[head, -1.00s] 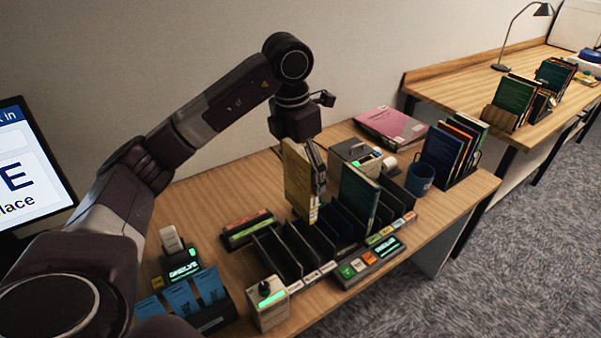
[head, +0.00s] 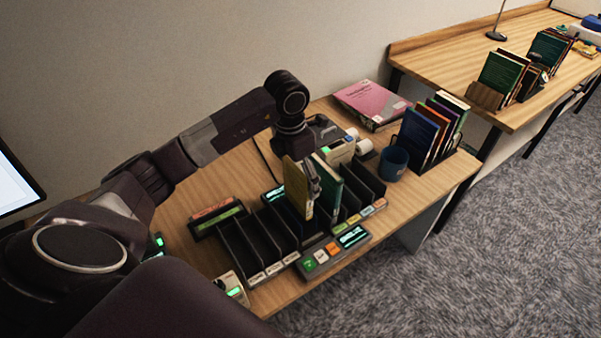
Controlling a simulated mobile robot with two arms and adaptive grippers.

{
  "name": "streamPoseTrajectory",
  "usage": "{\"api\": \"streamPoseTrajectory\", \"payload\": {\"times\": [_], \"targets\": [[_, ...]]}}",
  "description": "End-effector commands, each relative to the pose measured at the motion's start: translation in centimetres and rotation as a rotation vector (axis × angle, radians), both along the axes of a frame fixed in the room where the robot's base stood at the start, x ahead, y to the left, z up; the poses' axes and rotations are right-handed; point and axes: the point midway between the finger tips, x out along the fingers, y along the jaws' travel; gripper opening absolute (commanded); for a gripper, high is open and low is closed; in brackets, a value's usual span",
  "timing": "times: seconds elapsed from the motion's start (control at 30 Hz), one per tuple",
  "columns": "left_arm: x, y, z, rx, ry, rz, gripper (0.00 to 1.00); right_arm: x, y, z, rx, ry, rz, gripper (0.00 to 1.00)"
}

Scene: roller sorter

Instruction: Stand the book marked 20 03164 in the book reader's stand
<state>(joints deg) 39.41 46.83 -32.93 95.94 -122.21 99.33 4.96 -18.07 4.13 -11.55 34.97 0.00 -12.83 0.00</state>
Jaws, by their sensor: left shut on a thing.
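My left gripper (head: 313,182) is shut on a thin yellow book (head: 297,188) and holds it upright. The book is over the middle of the black slotted rack (head: 262,240), just left of a green book (head: 328,190) standing there. I cannot tell whether its lower edge rests in the rack or hangs just above it. Its mark is too small to read. A small lit screen (head: 273,193) shows behind the book; I cannot make out the reader's stand for certain. My right gripper is not in view.
A button panel (head: 335,250) lies at the rack's front. A label device (head: 216,216) lies left of the rack. A second desk (head: 440,50) stands behind right.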

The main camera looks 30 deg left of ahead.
Motion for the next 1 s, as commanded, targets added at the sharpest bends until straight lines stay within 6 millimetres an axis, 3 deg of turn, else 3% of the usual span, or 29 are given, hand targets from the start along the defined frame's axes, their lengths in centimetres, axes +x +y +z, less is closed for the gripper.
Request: {"api": "streamPoseTrajectory", "payload": {"times": [0.3, 0.5, 1.0], "targets": [[0.0, 0.0, -4.4, 0.000, -0.001, 0.000, 0.49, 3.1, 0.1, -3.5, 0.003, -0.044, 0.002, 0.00], [0.0, 0.0, -6.2, -0.001, 0.000, 0.001, 0.49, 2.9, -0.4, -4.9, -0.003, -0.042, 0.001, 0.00], [0.0, 0.0, -6.6, -0.001, 0.000, 0.001, 0.49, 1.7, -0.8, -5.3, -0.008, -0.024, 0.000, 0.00]]}}
